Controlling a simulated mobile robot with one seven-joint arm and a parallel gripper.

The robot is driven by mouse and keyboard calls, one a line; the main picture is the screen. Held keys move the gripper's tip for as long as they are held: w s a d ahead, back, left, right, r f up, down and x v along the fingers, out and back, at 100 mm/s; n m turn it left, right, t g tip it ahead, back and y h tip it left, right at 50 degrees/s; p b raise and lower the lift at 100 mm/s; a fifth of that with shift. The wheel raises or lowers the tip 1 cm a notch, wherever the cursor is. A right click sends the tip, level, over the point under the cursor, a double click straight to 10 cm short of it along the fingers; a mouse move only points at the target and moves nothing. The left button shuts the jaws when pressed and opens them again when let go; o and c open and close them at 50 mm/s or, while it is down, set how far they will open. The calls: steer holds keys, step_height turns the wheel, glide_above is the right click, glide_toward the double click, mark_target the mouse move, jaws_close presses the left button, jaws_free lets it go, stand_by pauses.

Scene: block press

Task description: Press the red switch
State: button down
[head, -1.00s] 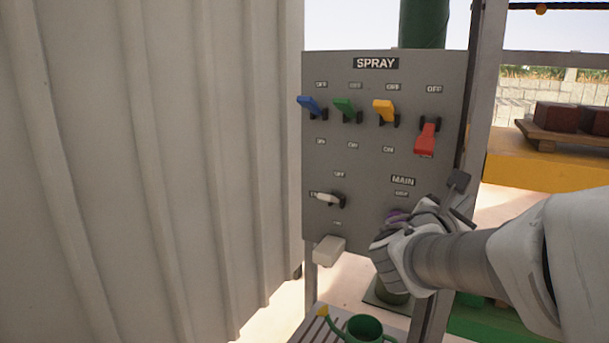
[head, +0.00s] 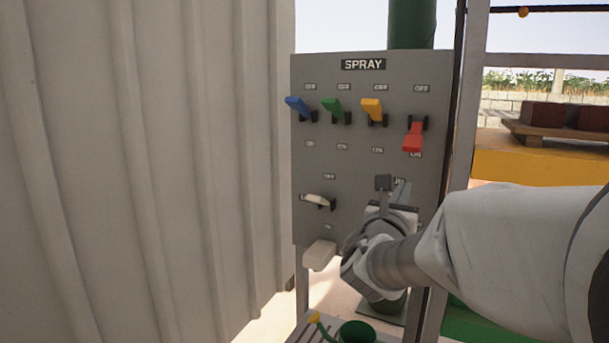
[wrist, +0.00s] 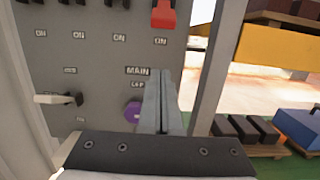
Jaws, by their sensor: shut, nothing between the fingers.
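The red switch (head: 413,138) is at the right end of the top row on the grey panel (head: 330,230), under the SPRAY label. Its lever points down, toward the ON label. In the wrist view the red switch (wrist: 163,14) shows at the top edge, partly cut off. My gripper (head: 402,192) is shut and empty, in front of the panel's lower right, below the red switch and apart from it. In the wrist view its fingers (wrist: 160,85) point up beside the MAIN label and partly cover the purple switch (wrist: 133,112).
Blue (head: 298,106), green (head: 333,107) and yellow (head: 371,108) switches line the top row, levers raised. A white switch (head: 318,201) sits lower left on the panel. A corrugated wall (head: 150,170) fills the left. A metal post (head: 465,120) stands right of the panel.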

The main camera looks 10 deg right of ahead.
mark_target(415, 136)
steer(key=w+d+r+b, duration=0.1)
steer(key=w+d+r, duration=0.2)
steer(key=w+r, duration=0.1)
steer(key=shift+w+d+r, duration=0.4)
steer(key=shift+w, duration=0.4)
steer(key=shift+r, duration=0.15)
